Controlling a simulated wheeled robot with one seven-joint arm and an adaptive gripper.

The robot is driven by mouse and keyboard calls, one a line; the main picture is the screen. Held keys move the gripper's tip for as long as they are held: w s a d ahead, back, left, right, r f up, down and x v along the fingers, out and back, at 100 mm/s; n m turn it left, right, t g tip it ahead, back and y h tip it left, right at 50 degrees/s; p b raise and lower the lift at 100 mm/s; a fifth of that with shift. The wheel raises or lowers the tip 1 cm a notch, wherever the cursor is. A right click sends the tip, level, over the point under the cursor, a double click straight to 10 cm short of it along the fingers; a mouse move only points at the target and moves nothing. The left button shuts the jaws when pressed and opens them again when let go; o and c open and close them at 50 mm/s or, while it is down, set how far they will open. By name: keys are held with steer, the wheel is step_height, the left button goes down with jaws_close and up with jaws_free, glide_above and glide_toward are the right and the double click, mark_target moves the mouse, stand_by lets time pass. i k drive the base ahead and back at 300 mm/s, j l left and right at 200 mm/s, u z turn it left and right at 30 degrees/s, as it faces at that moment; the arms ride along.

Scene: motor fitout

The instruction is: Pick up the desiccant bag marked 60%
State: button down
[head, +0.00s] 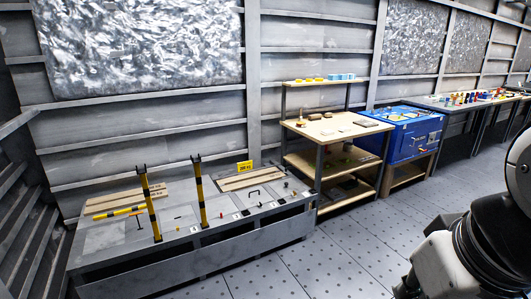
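I cannot pick out a desiccant bag marked 60%; any markings on the small items are too small to read. Several small pale and dark pieces lie along the front right of the low grey bench (130,262). My arm shows at the right edge of the head view, with dark and white links. My gripper is not visible in this view, so I cannot see whether it holds anything.
Two yellow-and-black posts (149,205) stand on the grey bench, beside a yellow sign (244,166). A wooden shelf unit (325,133) and a blue cabinet (405,137) stand to its right. A long table (440,104) with small coloured items lies beyond. The floor (290,272) in front is clear.

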mark_target(343, 128)
steer(key=i+l+z, duration=0.1)
steer(key=i, duration=0.4)
steer(key=i+l, duration=0.3)
steer(key=i, duration=0.2)
steer(key=i+l, duration=0.2)
steer(key=i, duration=0.35)
steer(key=i+l, duration=0.25)
steer(key=i, duration=0.3)
steer(key=i+l, duration=0.2)
steer(key=i, duration=0.35)
steer(key=i+l, duration=0.25)
steer(key=i, duration=0.3)
steer(key=i+l, duration=0.2)
steer(key=i, duration=0.35)
steer(key=l+z, duration=0.05)
